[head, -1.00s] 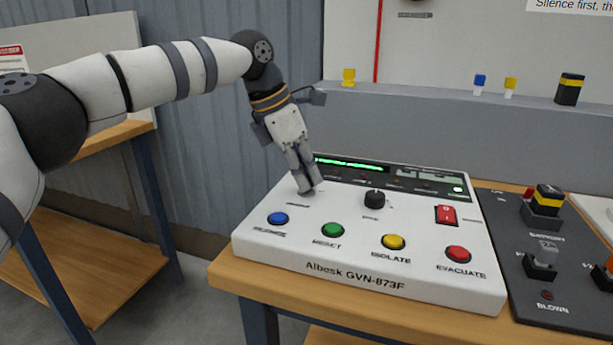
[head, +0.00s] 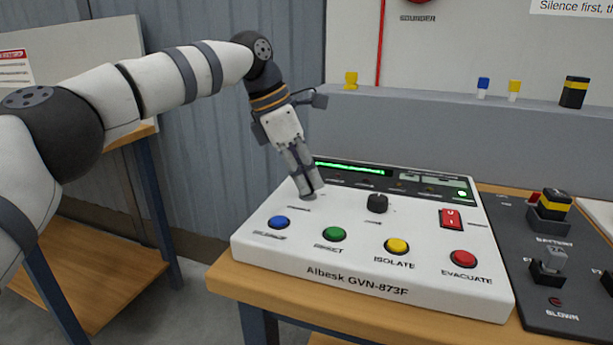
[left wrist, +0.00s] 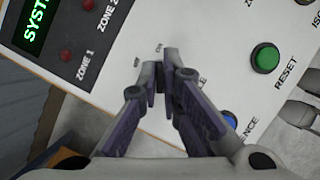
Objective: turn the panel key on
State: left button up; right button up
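The white control panel (head: 262,250) stands on a wooden bench. My left gripper (head: 309,194) reaches down to its top face, left of a black knob (head: 377,203). In the left wrist view, my left gripper (left wrist: 160,78) has its fingertips close together on a small dark piece between them, which looks like the panel key (left wrist: 160,74). Small position labels show just beyond the tips in the wrist view. The fingers hide most of the key, and its turned position cannot be read.
Blue (head: 279,222), green (head: 334,234), yellow (head: 397,246) and red (head: 463,258) buttons line the panel's front. A red rocker switch (head: 451,218) is at right. A dark board (head: 540,300) with a battery block stands beside the panel. A grey ledge runs behind.

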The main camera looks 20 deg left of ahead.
pick_arm(q)
jog(key=o, duration=0.3)
jog(key=v, duration=1.2)
jog(key=shift+f, duration=0.1)
